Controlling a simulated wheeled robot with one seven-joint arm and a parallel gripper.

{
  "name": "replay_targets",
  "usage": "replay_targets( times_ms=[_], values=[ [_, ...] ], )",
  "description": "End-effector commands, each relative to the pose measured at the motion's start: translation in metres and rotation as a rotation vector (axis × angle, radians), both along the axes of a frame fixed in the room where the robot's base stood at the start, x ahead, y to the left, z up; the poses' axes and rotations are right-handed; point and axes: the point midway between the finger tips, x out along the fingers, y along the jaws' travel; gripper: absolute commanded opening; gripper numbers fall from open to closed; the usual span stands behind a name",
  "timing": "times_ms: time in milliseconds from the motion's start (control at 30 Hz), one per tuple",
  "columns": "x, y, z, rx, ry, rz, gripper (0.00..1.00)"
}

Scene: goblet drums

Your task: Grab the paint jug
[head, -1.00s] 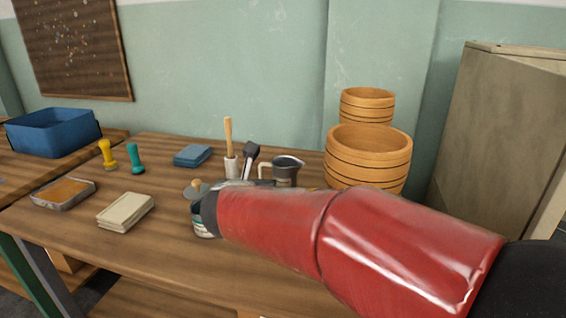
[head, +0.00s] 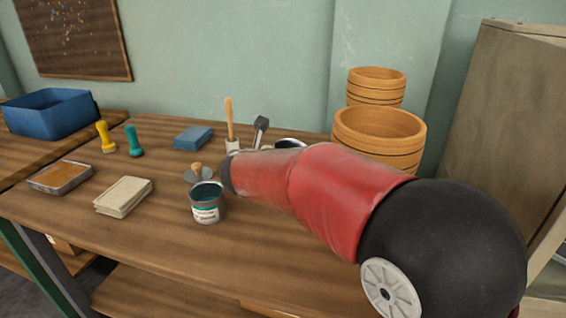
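The paint jug (head: 290,143) is a dark grey metal vessel on the table. Only its rim shows above my red arm; its body and handle are hidden behind the arm. My arm reaches in from the lower right across the table, and its dark far end lies left of the jug, close to the open paint tin. My gripper is hidden behind the arm, so its fingers and its distance from the jug cannot be seen.
An open tin of teal paint (head: 207,203) stands left of my arm. Near it are a wooden-knobbed grey disc (head: 198,174), a brush pot (head: 232,145) and a dark-headed tool (head: 260,128). Wooden drum shells (head: 378,135) stand right. The table front (head: 170,250) is clear.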

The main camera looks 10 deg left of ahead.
Motion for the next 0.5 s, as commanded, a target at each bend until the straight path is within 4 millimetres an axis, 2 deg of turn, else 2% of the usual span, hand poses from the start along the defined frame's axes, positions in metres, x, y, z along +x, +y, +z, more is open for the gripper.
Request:
replay_targets(
  times_ms=[100,267,500],
  values=[
    [-0.0002,-0.0001,0.0003,0.000,0.000,0.000,0.21],
    [-0.0004,-0.0002,0.0003,0.000,0.000,0.000,0.01],
    [-0.0004,-0.0002,0.0011,0.000,-0.001,0.000,0.00]
  ],
)
